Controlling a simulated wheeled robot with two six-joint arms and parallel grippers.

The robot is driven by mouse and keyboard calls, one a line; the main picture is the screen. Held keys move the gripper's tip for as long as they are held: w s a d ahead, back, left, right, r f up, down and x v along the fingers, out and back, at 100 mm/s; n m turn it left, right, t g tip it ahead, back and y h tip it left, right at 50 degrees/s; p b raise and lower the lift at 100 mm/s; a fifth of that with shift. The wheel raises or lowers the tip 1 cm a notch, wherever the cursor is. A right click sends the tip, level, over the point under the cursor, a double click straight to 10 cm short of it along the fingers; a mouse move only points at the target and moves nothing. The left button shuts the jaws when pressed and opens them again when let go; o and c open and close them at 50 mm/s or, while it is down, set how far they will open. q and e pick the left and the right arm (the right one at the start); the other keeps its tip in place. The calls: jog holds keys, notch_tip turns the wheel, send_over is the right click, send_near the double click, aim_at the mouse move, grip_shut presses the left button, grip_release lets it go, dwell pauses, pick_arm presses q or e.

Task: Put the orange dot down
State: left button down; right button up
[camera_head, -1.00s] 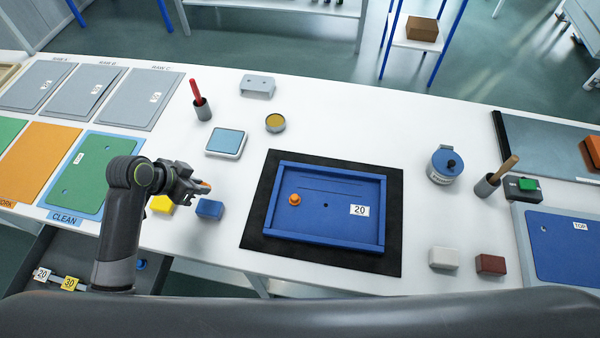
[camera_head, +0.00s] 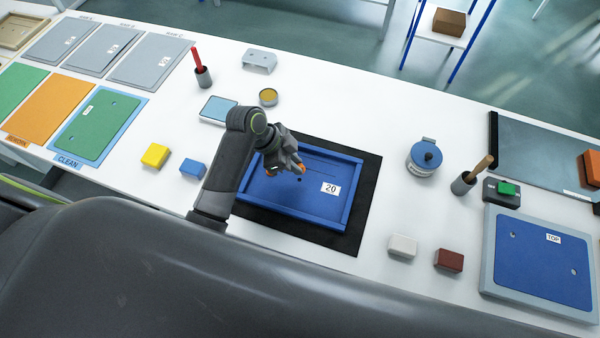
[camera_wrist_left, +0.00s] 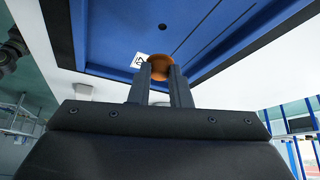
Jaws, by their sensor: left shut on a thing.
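My left gripper (camera_head: 297,171) is over the blue panel (camera_head: 312,212) with the number 20 label, near its middle. It is shut on an orange dot (camera_head: 301,167); in the left wrist view the round orange dot (camera_wrist_left: 158,66) sits between the two fingertips. I cannot tell whether the dot touches the panel. A small dark hole (camera_wrist_left: 163,27) in the panel shows beyond the dot in the wrist view.
The panel lies on a black mat (camera_head: 368,190). Yellow (camera_head: 155,155) and blue (camera_head: 193,168) blocks stand left; white (camera_head: 402,246) and dark red (camera_head: 448,260) blocks stand right. A blue lidded pot (camera_head: 424,158) and a brush holder (camera_head: 463,183) stand to the right. Clear table lies between.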

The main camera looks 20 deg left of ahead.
aim_at(302, 179)
pick_arm(q)
jog(key=shift+f, duration=2.8)
pick_arm(e)
jog(key=shift+d+r, duration=0.15)
jog(key=shift+r, duration=0.15)
pick_arm(q)
jog(key=c, duration=1.3)
grip_release()
jog(key=shift+f, duration=0.1)
jog(key=v, duration=1.2)
jog(key=shift+s, duration=0.1)
pick_arm(e)
jog(key=shift+a+f, duration=0.2)
jog(key=shift+f, duration=0.25)
pick_arm(q)
jog(key=shift+a, duration=0.15)
